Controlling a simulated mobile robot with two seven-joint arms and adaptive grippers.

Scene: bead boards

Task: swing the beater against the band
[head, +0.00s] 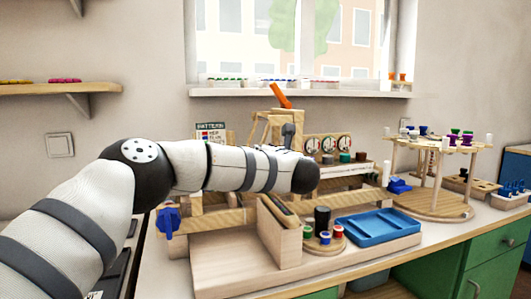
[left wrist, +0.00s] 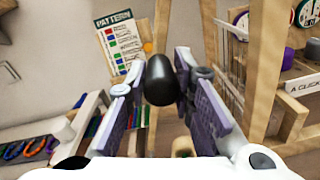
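The wooden stand (head: 262,128) rises behind the middle of the bench, with a tilted orange piece (head: 281,95) on top. In the left wrist view the beater's black egg-shaped head (left wrist: 160,80) lies between the fingertips of my left gripper (left wrist: 165,76). The fingers are close on both sides of it and appear shut on it. Its handle is hidden. Pale see-through strands (left wrist: 230,65) run between wooden posts on the right; I cannot tell whether they are the band. In the head view my left arm hides most of the gripper. My right gripper is not in view.
A round wooden rack (head: 435,205) stands at the right. A pattern card (left wrist: 122,38) stands behind the gripper. Blue clamp (head: 168,220) at the left.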

